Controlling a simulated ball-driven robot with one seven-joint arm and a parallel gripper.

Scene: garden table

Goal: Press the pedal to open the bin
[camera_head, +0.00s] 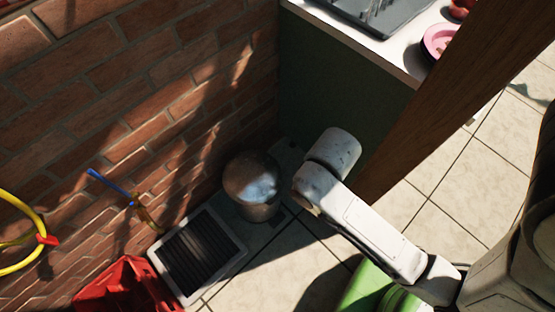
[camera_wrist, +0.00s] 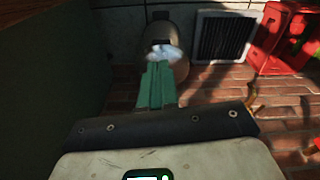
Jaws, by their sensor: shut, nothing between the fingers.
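The bin (camera_head: 252,183) is a small round metal bin with a domed, shiny lid that looks closed. It stands on the floor by the brick wall in the head view. In the wrist view the bin (camera_wrist: 181,35) is at the top centre, with a bright reflection on it. I cannot make out the pedal clearly. My gripper (camera_wrist: 157,66) shows as two greenish fingers pressed together, shut and empty. Its tips overlap the bin's near part in the wrist view; I cannot tell whether they touch. In the head view my arm hides the gripper.
A dark slatted panel with a white frame (camera_head: 241,249) lies left of the bin, beside a red crate (camera_head: 125,287). A green-sided counter (camera_head: 322,84) stands behind the bin. A wooden post (camera_head: 455,95) rises at right. A green object (camera_head: 367,287) is below my arm.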

